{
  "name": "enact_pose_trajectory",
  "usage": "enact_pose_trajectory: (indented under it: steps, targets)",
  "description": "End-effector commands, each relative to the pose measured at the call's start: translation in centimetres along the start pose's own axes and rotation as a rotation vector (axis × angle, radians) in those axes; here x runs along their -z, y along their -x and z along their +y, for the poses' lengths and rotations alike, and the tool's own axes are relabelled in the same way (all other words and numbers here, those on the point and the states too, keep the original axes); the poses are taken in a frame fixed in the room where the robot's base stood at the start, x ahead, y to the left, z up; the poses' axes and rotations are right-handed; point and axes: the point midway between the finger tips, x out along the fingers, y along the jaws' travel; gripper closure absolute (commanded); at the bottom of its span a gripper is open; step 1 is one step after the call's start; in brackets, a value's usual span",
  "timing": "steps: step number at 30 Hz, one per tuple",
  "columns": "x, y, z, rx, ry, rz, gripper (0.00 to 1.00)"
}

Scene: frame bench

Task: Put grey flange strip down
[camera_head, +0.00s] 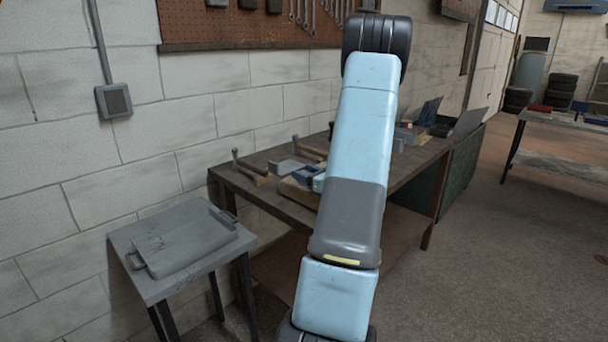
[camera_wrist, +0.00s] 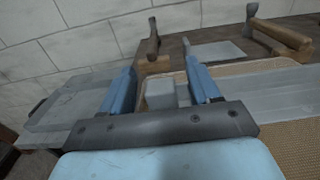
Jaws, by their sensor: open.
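In the wrist view my gripper (camera_wrist: 160,68) is open, its two blue fingers spread over a wooden tray or board (camera_wrist: 290,135) on the bench. A small grey block-like piece (camera_wrist: 161,93) shows between the fingers, partly behind the right one. A larger flat grey piece (camera_wrist: 268,88) lies on the board to the right. Which of these is the grey flange strip I cannot tell. In the head view my arm hides much of the bench (camera_head: 405,180), and only a bit of the blue gripper shows at its left edge, by the board (camera_head: 298,193).
Two hammers with wooden handles (camera_wrist: 148,45) (camera_wrist: 280,35) and a flat grey plate (camera_wrist: 218,51) lie behind the board. A small side table (camera_head: 150,290) with a grey handled tray (camera_head: 185,243) stands left. The wall is close behind the bench.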

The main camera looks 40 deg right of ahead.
Motion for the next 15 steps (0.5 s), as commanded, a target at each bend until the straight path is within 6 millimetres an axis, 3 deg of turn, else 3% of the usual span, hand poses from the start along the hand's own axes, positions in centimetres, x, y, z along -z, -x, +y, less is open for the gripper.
enact_pose_trajectory:
  steps: [5,15]
  targets:
    - [-0.1,2.2,0.0,0.002,0.000,0.000,0.39]
    - [0.0,8.6,0.0,0.002,0.000,0.000,0.39]
